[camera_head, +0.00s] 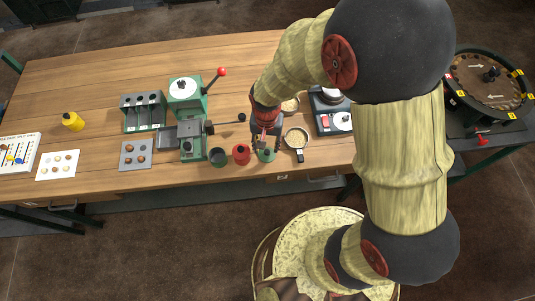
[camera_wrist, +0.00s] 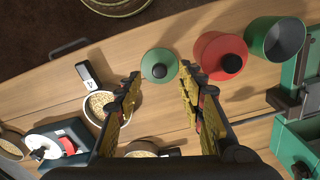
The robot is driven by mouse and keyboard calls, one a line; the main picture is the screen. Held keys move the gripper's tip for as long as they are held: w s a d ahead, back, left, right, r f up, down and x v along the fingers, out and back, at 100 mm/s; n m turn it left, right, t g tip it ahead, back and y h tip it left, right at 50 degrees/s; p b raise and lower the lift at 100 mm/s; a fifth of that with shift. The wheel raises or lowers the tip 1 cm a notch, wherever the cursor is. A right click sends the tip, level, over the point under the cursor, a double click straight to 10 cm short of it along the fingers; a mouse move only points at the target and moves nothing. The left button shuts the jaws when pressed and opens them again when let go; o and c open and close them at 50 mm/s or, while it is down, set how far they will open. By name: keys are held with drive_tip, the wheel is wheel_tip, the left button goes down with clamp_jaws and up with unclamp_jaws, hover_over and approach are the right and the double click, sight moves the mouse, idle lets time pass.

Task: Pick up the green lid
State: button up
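The green lid (camera_wrist: 160,64) is a round green disc with a black knob. It lies on the wooden table in the wrist view, just beyond my gripper's fingertips and centred between them. In the head view the lid (camera_head: 266,156) shows partly, beside my gripper (camera_head: 262,143) near the table's front edge. In the wrist view my gripper (camera_wrist: 159,80) is open, with its two fingers wide apart and nothing between them. I cannot tell the exact height of the fingertips above the table.
A red lidded pot (camera_wrist: 220,56) stands close to the lid, and an open green cup (camera_wrist: 275,40) stands beyond it. A pan of grain (camera_wrist: 100,106) with a black handle lies on the other side. The green machine (camera_head: 192,140) stands further left in the head view.

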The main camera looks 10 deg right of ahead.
sight(267, 152)
wheel_tip(267, 152, down, 4)
drive_tip(key=shift+b, duration=0.55)
drive_tip(key=shift+r, duration=0.1)
drive_tip(key=shift+c, duration=1.3)
clamp_jaws()
